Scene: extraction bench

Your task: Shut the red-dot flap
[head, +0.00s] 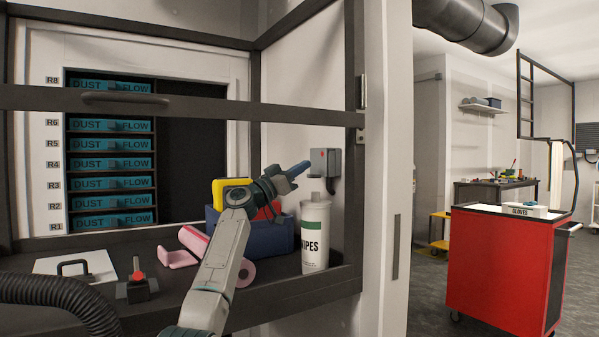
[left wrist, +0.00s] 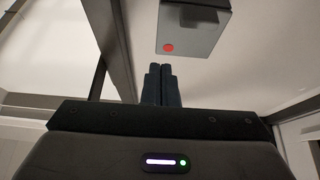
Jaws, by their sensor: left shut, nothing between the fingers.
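A small grey box (head: 325,163) with a red dot is fixed to the white wall panel, above a white wipes canister (head: 315,236). The left wrist view shows its grey face with the red dot (left wrist: 168,47) just beyond my fingertips. I cannot tell how far the red-dot flap stands open. My left gripper (head: 299,168) is shut and empty, pointing right and up toward the box. In the left wrist view its fingertips (left wrist: 160,68) are just below the dot; whether they touch is unclear. My right gripper is not in view.
A dark frame bar with a handle (head: 125,98) crosses in front. A red cart (head: 497,265) stands at the right.

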